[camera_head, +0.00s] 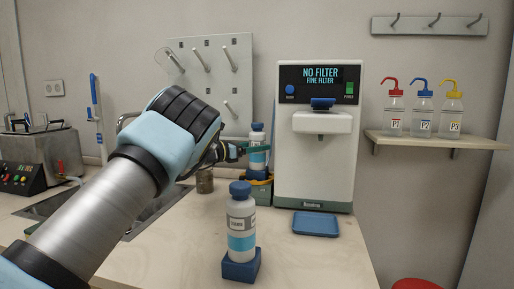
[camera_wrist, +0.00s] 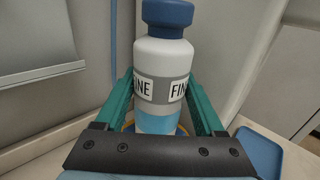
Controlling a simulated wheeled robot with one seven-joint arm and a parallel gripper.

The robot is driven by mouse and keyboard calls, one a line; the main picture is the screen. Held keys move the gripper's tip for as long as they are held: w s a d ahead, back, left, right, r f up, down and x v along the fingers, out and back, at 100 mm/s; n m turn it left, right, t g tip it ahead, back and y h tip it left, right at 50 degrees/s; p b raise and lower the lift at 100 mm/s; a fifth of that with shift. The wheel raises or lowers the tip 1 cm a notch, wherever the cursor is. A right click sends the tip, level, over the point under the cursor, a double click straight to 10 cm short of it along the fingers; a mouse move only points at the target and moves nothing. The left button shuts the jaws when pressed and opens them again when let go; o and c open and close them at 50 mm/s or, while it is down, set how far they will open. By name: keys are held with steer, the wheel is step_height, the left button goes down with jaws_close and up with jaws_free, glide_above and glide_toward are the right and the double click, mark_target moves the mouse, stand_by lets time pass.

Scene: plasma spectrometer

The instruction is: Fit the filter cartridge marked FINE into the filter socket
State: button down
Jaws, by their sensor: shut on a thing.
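The FINE filter cartridge (camera_wrist: 162,60) is a white bottle shape with a blue cap, a grey label band and a light blue lower band. My gripper (camera_wrist: 160,88) is shut on it, one green finger on each side. In the head view the held cartridge (camera_head: 257,139) is upright, left of the white instrument (camera_head: 315,175). The instrument's display reads NO FILTER, FINE FILTER. A white ledge (camera_head: 322,122) with a blue part (camera_head: 322,104) above it juts from its front; I cannot tell which part is the socket. The held cartridge's base is hidden.
A similar cartridge (camera_head: 241,222) stands in a blue holder (camera_head: 241,266) in front; its label is unreadable. Another holder (camera_head: 262,193) is beneath the held cartridge. A blue tray (camera_head: 315,224) lies before the instrument. Wash bottles stand on a shelf (camera_head: 435,140) at right. The counter's right front is clear.

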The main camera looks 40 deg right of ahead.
mark_target(256, 159)
steer(key=shift+f+b, duration=2.2)
steer(key=shift+b, duration=0.5)
stand_by(0.5)
jaws_free()
steer(key=shift+f, duration=0.1)
steer(key=shift+a, duration=0.1)
